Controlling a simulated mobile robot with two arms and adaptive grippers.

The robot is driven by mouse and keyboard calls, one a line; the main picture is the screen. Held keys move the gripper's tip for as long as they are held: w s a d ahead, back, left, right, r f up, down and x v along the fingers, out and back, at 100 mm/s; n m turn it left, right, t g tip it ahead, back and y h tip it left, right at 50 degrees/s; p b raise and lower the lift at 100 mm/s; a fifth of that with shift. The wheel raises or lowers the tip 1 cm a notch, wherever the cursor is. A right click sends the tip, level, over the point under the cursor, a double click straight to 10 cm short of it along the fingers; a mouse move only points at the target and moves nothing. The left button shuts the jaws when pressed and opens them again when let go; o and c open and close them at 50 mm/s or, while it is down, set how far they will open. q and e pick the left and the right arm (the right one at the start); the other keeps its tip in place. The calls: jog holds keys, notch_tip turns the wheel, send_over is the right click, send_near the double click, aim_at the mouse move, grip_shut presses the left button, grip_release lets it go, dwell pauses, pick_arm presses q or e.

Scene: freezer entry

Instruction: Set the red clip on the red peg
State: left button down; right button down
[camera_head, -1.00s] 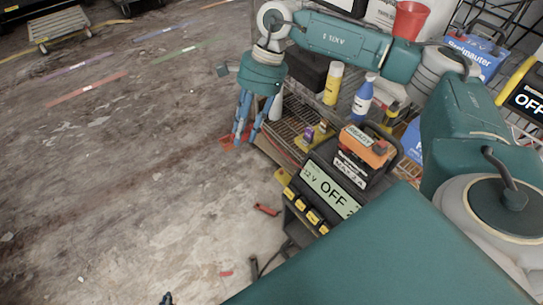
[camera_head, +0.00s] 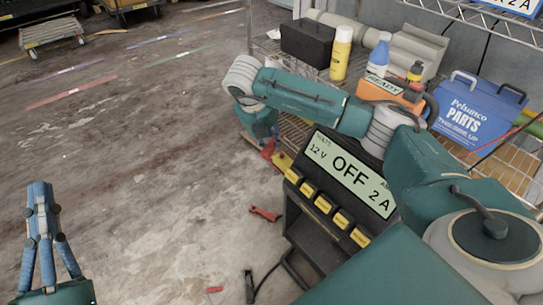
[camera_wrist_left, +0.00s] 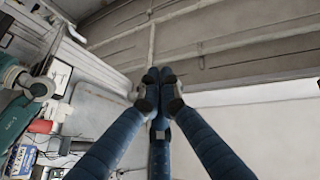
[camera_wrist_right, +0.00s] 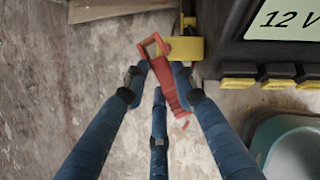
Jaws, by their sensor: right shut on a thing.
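The red clip (camera_wrist_right: 165,78) is between the fingers of my right gripper (camera_wrist_right: 160,82), which is shut on it. Its upper end overlaps a yellow bracket (camera_wrist_right: 187,48) beside the charger in the right wrist view; whether they touch is unclear. In the head view my right arm hides most of this gripper, and some red shows next to it. Another red piece (camera_head: 265,213) is lower, left of the charger; I cannot tell whether it is the peg. My left gripper (camera_head: 40,190) is empty, fingertips together, far left; it also shows in the left wrist view (camera_wrist_left: 159,80).
The charger (camera_head: 345,170) reads OFF, 12 V, 2 A, with yellow buttons below. Behind it are a wire shelf with a yellow spray can (camera_head: 341,52), a blue bottle (camera_head: 378,58) and a blue parts box (camera_head: 480,112). The floor at left is open.

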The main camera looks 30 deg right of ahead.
jog(key=shift+w+d+f+m, duration=0.1)
jog(key=shift+d+f+m, duration=0.2)
jog(key=shift+f+m, duration=0.3)
jog(key=shift+d+g, duration=0.15)
jog(key=shift+g, duration=0.15)
pick_arm(q)
jog(key=shift+s+a+r+t, duration=0.2)
jog(key=shift+s+r+t, duration=0.1)
jog(key=shift+s+r, duration=0.55)
jog(key=shift+w, duration=0.15)
pick_arm(e)
jog(key=shift+m, duration=0.3)
